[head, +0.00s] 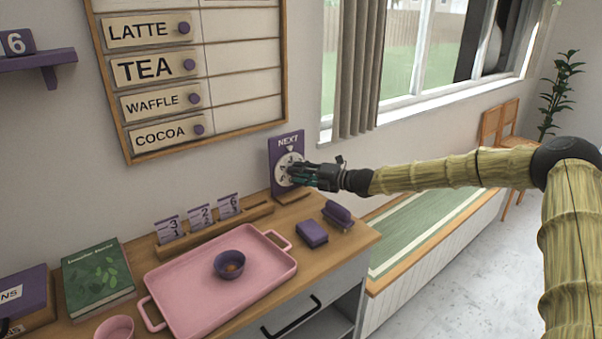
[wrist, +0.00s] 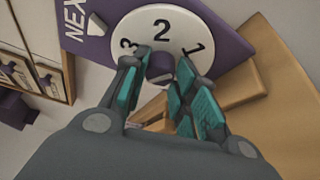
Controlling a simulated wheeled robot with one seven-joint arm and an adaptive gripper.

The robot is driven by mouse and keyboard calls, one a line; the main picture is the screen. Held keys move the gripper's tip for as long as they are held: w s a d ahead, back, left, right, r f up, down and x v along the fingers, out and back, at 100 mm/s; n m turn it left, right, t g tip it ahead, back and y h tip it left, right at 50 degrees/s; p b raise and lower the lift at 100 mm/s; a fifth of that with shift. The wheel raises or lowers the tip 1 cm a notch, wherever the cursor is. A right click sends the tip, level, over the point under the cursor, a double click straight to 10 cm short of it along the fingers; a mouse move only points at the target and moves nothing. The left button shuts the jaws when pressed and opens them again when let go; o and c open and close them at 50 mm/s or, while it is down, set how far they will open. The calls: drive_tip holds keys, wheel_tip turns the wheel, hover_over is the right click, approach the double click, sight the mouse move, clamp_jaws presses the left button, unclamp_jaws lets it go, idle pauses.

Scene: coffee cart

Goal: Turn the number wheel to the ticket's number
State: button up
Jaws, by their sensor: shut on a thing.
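The number wheel (head: 285,172) is a white disc on an upright purple NEXT board (head: 285,143) at the back right of the counter. In the wrist view the wheel (wrist: 140,22) shows 3, 2 and 1; the 3 lies nearest the white pointer (wrist: 97,24). My gripper (head: 297,173) is at the wheel's face, its fingers shut on the purple centre knob (wrist: 160,66). The fingers hide the wheel's lower part. Several purple-and-white tickets (head: 201,215) stand in a wooden rack (head: 258,212), showing 3, 2 and 6, with smaller digits unclear.
A pink tray (head: 190,300) with a purple bowl (head: 229,266) lies in front of the rack. A purple box (head: 311,233) and a purple stapler-like item (head: 338,215) sit near the counter's right end. A green book (head: 98,275) lies left. A menu board (head: 245,85) hangs above.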

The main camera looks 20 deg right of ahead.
drive_tip(key=shift+d+r, duration=0.1)
drive_tip(key=shift+d, duration=0.05)
drive_tip(key=o, duration=1.1)
drive_tip(key=shift+c, duration=0.2)
drive_tip(key=v, duration=1.2)
